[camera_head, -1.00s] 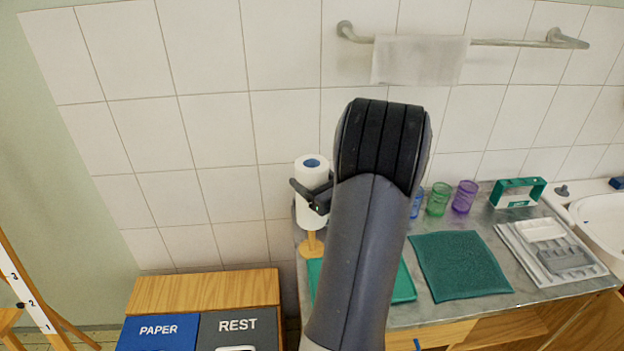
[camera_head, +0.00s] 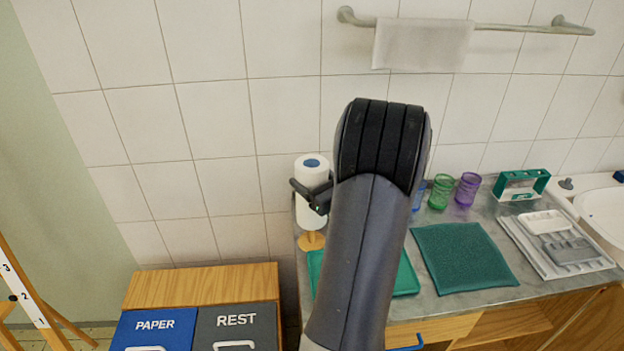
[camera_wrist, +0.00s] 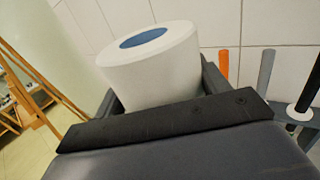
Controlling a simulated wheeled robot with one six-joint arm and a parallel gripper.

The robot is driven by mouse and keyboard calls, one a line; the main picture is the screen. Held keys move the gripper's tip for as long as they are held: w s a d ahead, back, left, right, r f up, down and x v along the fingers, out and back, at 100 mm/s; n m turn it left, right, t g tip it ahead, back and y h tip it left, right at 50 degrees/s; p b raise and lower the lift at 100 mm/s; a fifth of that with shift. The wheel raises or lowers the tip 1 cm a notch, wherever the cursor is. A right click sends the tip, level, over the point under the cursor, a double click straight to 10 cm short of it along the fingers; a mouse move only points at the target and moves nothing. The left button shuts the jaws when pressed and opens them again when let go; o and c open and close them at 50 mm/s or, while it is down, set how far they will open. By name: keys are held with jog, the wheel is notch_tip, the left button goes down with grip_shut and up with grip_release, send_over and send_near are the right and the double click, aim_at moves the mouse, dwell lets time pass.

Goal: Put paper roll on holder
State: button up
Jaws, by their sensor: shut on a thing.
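The white paper roll (camera_head: 308,212) with a blue core is upright in my gripper (camera_head: 318,195), in the head view. My gripper is shut around its upper part. In the wrist view the roll (camera_wrist: 155,68) stands between the fingers, its top tilted in the picture. The wooden holder (camera_head: 311,241) stands on the left end of the counter, directly below the roll in the picture. Its round base and a short piece of post show. The roll hides the rest of the post, and I cannot tell how far the post is inside the core.
A green tray (camera_head: 405,277), a green mat (camera_head: 463,258), several cups (camera_head: 466,190), a teal box (camera_head: 521,184) and a grey-white tray (camera_head: 560,243) occupy the counter. Paper (camera_head: 158,328) and rest (camera_head: 237,325) bins stand at lower left. A towel (camera_head: 422,44) hangs on the wall rail.

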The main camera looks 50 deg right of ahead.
jog(key=shift+f+b, duration=1.05)
jog(key=shift+f, duration=0.1)
jog(key=shift+f+b, duration=2.75)
jog(key=shift+f, duration=0.2)
jog(key=o, duration=1.1)
jog(key=shift+o, duration=0.5)
jog(key=shift+r, duration=0.15)
jog(key=shift+r+p, duration=2.8)
jog(key=shift+r, duration=1.1)
